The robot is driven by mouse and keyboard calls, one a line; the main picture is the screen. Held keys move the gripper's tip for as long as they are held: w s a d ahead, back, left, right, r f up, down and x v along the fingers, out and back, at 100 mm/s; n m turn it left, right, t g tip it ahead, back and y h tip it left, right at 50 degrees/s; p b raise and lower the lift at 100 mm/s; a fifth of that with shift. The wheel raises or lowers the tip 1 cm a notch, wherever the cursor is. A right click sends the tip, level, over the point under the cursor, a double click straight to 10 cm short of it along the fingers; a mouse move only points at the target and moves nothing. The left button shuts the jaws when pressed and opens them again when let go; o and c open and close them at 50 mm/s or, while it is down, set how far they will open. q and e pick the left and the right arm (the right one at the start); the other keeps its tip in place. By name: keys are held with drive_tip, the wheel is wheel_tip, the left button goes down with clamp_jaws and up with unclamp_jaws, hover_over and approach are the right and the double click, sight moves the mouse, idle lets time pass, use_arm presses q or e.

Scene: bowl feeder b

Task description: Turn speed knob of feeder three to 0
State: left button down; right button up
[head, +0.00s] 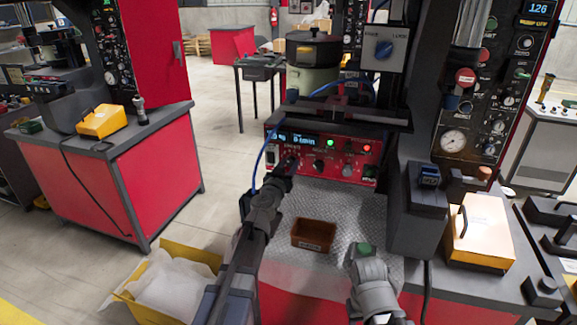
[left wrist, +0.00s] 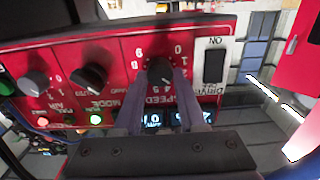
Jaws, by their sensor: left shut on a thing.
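The red feeder control panel (head: 325,152) is in the middle of the head view, with a lit display and a row of knobs. My left gripper (head: 287,166) reaches its left part. In the left wrist view, which shows the panel upside down, the black speed knob (left wrist: 160,71) sits between the fingertips of my left gripper (left wrist: 159,80), shut on it. The scale digits around it are partly hidden. The display (left wrist: 172,117) is partly covered by the fingers. My right arm's end (head: 364,256) is low over the bench; its fingers cannot be made out.
A brown bin (head: 313,235) stands on the metal bench top (head: 325,205) between my arms. The mode knob (left wrist: 88,76), air knob (left wrist: 34,83) and drive switch (left wrist: 214,64) flank the speed knob. A grey box (head: 416,220) stands right of my right arm.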

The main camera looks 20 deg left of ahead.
use_arm(q)
drive_tip(key=shift+n, duration=0.3)
drive_tip(key=n, duration=0.4)
drive_tip(key=shift+a, duration=0.1)
drive_tip(key=n, duration=0.4)
drive_tip(key=shift+n, duration=0.3)
drive_tip(key=n, duration=0.4)
drive_tip(key=shift+a+f, duration=0.1)
drive_tip(key=shift+n, duration=2.2)
drive_tip(key=shift+c, duration=2.4)
unclamp_jaws()
drive_tip(key=shift+s, duration=0.1)
